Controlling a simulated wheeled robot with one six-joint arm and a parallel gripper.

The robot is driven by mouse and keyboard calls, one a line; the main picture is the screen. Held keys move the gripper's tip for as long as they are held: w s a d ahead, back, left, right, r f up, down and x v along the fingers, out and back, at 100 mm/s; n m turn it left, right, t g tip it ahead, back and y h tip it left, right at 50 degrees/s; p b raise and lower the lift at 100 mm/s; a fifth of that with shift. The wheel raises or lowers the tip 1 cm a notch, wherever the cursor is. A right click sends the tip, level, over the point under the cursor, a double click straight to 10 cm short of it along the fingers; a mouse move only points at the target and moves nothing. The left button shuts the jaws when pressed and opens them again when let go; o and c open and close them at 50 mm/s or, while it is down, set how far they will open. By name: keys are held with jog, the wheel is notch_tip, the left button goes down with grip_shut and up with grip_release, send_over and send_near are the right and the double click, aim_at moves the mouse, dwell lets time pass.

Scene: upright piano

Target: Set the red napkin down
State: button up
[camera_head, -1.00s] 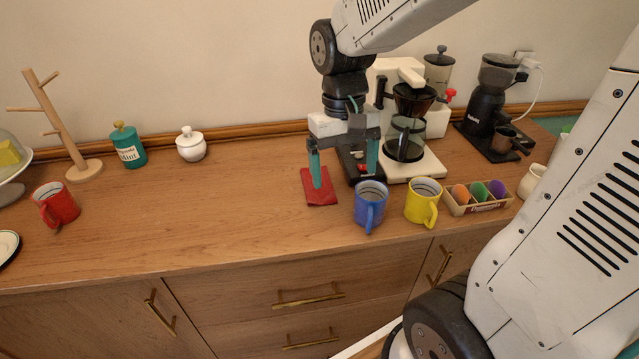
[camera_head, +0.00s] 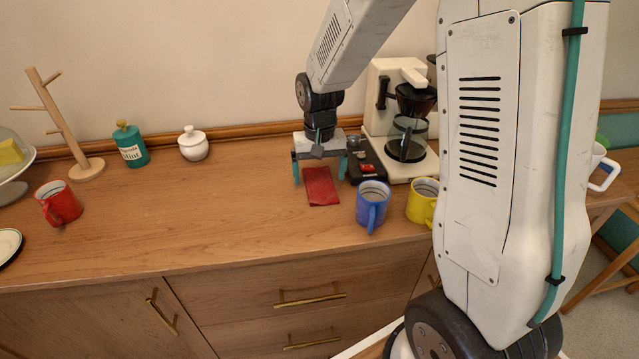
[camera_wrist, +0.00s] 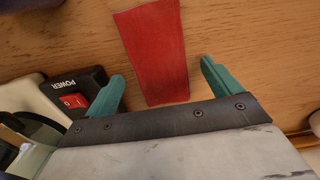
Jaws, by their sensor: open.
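The red napkin (camera_head: 320,187) lies flat on the wooden counter, left of the blue mug. It also shows in the wrist view (camera_wrist: 156,50), lying on the wood. My gripper (camera_head: 320,180) is open and empty, just behind and above the napkin in the head view. In the wrist view its two teal fingers (camera_wrist: 165,85) stand apart on either side of the napkin's near end, not closed on it.
A blue mug (camera_head: 372,205) and a yellow mug (camera_head: 421,203) stand to the right. A black device with a red power switch (camera_head: 367,165) and a coffee maker (camera_head: 398,165) stand close to my gripper's right.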

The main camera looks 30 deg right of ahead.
jog(key=shift+f, duration=0.6)
jog(key=c, duration=1.1)
